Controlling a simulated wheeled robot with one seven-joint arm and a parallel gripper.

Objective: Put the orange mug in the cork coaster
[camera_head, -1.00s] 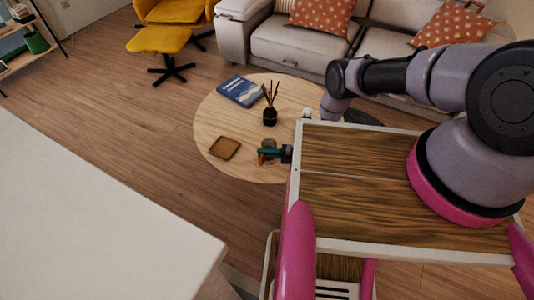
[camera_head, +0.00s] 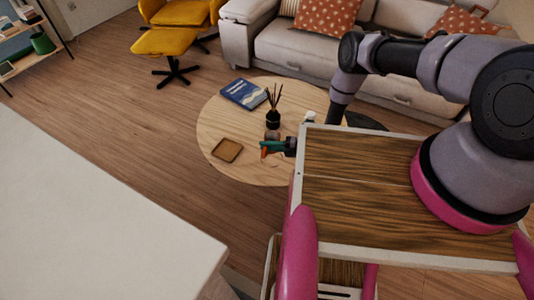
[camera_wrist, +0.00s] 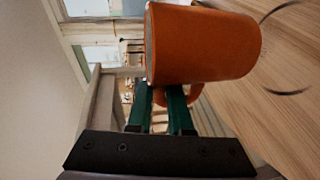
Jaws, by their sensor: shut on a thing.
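The orange mug (camera_wrist: 203,45) fills the upper middle of the wrist view, lying sideways in that picture. My gripper (camera_wrist: 162,95) has its green fingers shut on the mug's handle (camera_wrist: 195,93). In the head view my gripper (camera_head: 273,146) is over the near part of the round table, with a small orange part of the mug (camera_head: 264,152) showing at its left. The cork coaster (camera_head: 227,150) is a brown square on the table, to the left of the gripper and apart from it. Nothing stands on it. I cannot tell the mug's exact height above the table.
The round wooden table (camera_head: 215,115) also holds a blue book (camera_head: 243,94), a black reed diffuser (camera_head: 273,118) and a small brownish object (camera_head: 272,134) just behind my gripper. A white surface (camera_head: 90,210) lies at the left front. A sofa (camera_head: 290,50) stands behind.

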